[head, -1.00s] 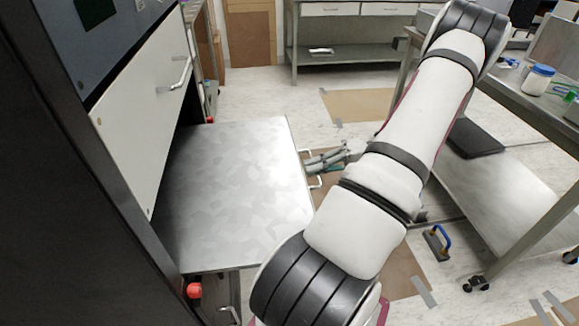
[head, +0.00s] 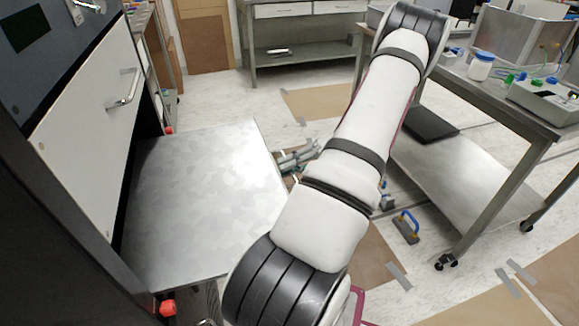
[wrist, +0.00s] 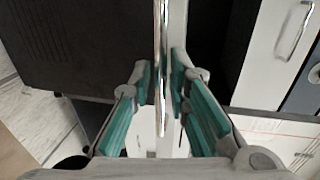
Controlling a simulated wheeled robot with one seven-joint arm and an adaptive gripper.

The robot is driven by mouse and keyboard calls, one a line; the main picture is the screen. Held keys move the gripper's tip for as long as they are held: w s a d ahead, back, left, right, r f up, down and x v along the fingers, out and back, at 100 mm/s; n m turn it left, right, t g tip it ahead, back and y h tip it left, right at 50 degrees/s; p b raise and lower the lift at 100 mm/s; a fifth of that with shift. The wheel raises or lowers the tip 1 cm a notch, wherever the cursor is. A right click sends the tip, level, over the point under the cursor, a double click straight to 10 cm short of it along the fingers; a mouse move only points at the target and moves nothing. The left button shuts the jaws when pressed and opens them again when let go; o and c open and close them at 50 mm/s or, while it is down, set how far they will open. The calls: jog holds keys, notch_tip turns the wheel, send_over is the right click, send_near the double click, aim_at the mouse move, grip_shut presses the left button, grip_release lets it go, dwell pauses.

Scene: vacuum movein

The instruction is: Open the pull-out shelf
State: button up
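The pull-out shelf (head: 205,190) is a flat grey metal sheet that stands out to the right from under the cabinet's white panel in the head view. My gripper (head: 297,158) is at its far right edge, partly hidden behind my arm. In the wrist view, my gripper (wrist: 161,75) has its teal fingers on either side of a shiny upright bar (wrist: 160,35), which looks like the shelf's handle. The fingertips look closed on it, with little space on either side. A pale edge runs beside the bar. The handle is hidden in the head view.
The white panel (head: 90,130) with its own handle (head: 124,90) is above the shelf. A steel table (head: 510,105) with jars and devices stands at the right. A blue-handled tool (head: 406,228) lies on the floor. A bench (head: 300,55) is at the back.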

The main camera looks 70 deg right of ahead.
jog(key=v, duration=1.2)
jog(key=shift+s, duration=0.1)
